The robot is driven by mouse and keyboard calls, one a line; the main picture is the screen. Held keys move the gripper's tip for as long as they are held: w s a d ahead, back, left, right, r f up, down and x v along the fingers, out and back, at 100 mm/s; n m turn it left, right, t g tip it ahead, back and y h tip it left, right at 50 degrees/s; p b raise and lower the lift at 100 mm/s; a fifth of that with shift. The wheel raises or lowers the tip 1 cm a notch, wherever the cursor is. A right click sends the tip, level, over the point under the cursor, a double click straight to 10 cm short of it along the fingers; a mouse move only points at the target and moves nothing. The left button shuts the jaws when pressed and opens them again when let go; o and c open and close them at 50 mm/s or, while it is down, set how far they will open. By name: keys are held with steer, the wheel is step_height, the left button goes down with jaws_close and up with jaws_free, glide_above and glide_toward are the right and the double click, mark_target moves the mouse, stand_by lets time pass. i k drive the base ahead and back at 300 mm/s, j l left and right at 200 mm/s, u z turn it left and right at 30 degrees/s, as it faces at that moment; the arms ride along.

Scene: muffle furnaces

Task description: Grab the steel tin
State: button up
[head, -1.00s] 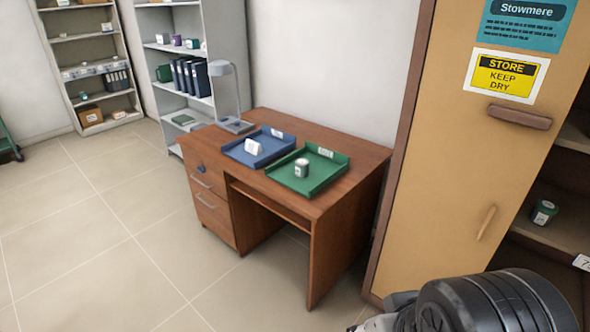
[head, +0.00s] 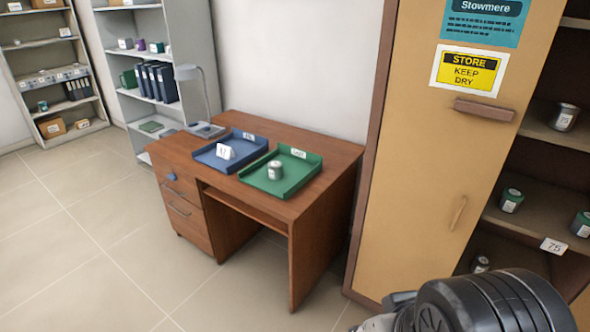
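A small grey-and-green tin (head: 275,170) with a pale label stands upright in the green tray (head: 313,160) on the desk. A plain metal-looking tin (head: 565,117) stands on an upper shelf of the open cabinet at the right. Green tins with pale labels stand on the shelf below it, one at the left (head: 511,200) and one (head: 581,224) cut by the right picture edge. Another small grey tin (head: 481,264) sits lower down, partly hidden. I cannot tell for sure which one is the steel tin. My gripper is out of view; only a dark part of my arm shows at bottom right.
A brown desk (head: 330,185) stands against the wall. Beside the green tray lie a blue tray (head: 207,157) with a white card and a desk lamp (head: 203,95). A tan cabinet door (head: 425,160) stands beside the open shelves. The floor at the left is clear.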

mark_target(275, 167)
steer(key=i+j+z, duration=0.2)
steer(key=z, duration=0.2)
steer(key=i+j+z, duration=0.15)
steer(key=z, duration=0.25)
steer(key=i+j+z, duration=0.1)
steer(key=j+z, duration=0.3)
steer(key=i+j+z, duration=0.1)
steer(key=j+z, duration=0.55)
steer(key=z, duration=0.2)
steer(key=j+z, duration=0.1)
steer(key=j, duration=0.95)
steer(key=k+j+z, duration=0.15)
steer(key=j, duration=0.95)
steer(key=j+z, duration=0.15)
steer(key=j, duration=0.35)
steer(key=k+j+z, duration=0.1)
steer(key=j, duration=0.45)
steer(key=k+j, duration=0.1)
steer(key=j, duration=0.3)
steer(key=k+j, duration=0.1)
steer(key=j, duration=0.25)
steer(key=k+j, duration=0.1)
steer(key=j, duration=0.3)
